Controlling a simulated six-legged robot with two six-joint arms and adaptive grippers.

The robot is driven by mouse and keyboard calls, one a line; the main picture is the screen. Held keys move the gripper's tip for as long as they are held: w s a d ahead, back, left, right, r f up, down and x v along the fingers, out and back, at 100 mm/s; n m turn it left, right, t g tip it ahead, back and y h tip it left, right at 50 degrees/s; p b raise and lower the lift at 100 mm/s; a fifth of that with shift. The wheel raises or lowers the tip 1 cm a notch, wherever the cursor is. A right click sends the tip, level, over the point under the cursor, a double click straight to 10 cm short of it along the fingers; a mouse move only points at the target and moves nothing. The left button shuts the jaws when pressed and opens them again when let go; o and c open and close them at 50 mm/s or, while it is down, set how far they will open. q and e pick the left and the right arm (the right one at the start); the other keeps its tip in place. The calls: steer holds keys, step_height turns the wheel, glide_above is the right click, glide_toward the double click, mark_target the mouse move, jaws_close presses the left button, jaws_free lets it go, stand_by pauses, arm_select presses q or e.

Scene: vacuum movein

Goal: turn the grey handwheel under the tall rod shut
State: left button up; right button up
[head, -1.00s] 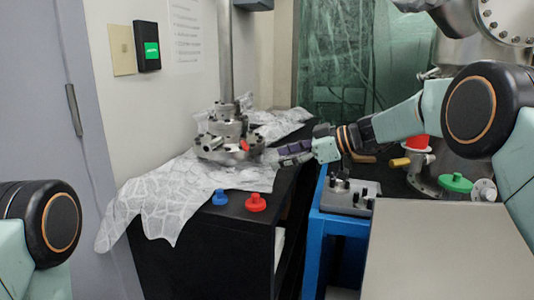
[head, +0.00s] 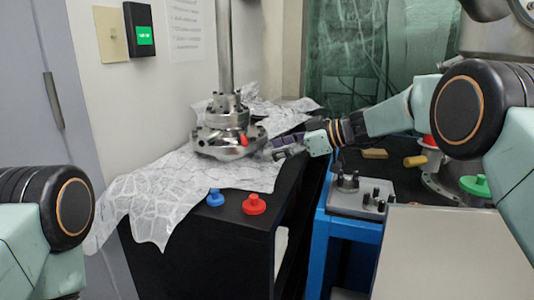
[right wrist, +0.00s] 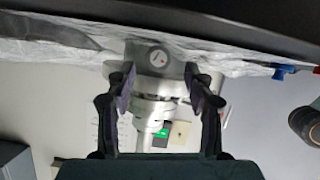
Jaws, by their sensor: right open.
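The grey metal fitting (head: 222,112) stands on the draped sheet, with the tall rod (head: 224,45) rising from it. Its wide grey lower part, which I take as the handwheel (head: 215,143), has a small red mark on its right side. My left gripper is out of view; only my left arm shows.
A blue knob (head: 215,198) and a red knob (head: 254,204) sit on the black table's front. The crumpled pale sheet (head: 150,200) covers much of its top. Right of a narrow gap stands a blue-framed bench with a grey fixture block (head: 352,203). A wall is close behind the fitting.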

mark_target(267, 164)
steer(key=x, duration=0.3)
steer(key=shift+w+d+f, duration=0.1)
steer(key=shift+w+f, duration=0.05)
steer(key=shift+f, duration=0.1)
steer(key=shift+a+r, duration=0.1)
steer(key=shift+a, duration=0.2)
steer(key=shift+w+d, duration=0.1)
steer(key=shift+c, duration=0.3)
steer(key=shift+c, duration=0.8)
jaws_close()
